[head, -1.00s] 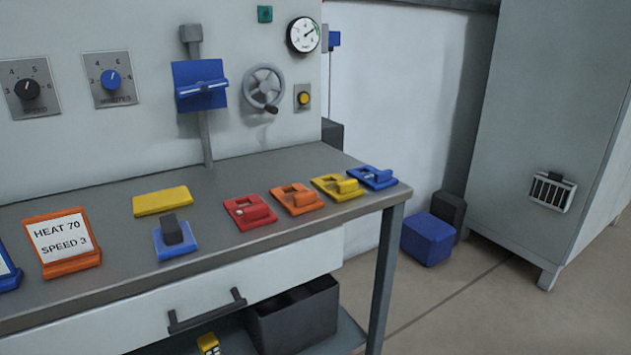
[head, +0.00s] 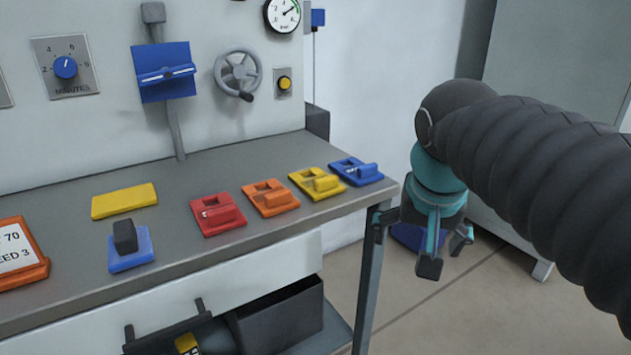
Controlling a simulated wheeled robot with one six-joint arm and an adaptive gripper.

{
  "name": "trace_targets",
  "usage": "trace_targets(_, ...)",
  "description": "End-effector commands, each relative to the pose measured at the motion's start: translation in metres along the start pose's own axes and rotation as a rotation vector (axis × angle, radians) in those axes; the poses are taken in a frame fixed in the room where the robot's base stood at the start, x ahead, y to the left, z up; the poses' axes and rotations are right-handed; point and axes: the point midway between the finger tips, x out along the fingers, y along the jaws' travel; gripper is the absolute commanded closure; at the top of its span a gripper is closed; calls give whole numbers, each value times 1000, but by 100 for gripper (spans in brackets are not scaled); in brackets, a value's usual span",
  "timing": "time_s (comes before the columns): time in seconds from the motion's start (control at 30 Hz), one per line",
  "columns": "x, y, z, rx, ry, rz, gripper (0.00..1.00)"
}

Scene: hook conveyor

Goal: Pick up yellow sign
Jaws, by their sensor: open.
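A flat, plain yellow plate (head: 124,200) lies on the grey bench top, left of the middle. I cannot tell which of the two is the yellow sign. My gripper (head: 446,252) is open and empty, pointing down, to the right of the bench's right end and apart from both yellow things.
A row holds a red piece (head: 218,214), an orange piece (head: 269,197) and a blue piece (head: 356,171). A blue base with a dark block (head: 126,245) and an orange sign (head: 20,255) lie at left. A lever, handwheel and gauge are on the back panel.

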Motion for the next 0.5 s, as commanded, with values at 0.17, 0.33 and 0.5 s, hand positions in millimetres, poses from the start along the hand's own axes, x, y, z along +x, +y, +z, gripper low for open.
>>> trace_targets(0.17,-29,-46,-65,121,-35,63,0)
trace_targets(0.33,-48,-91,-114,265,-44,135,0)
trace_targets(0.5,-59,-142,-150,424,-32,209,0)
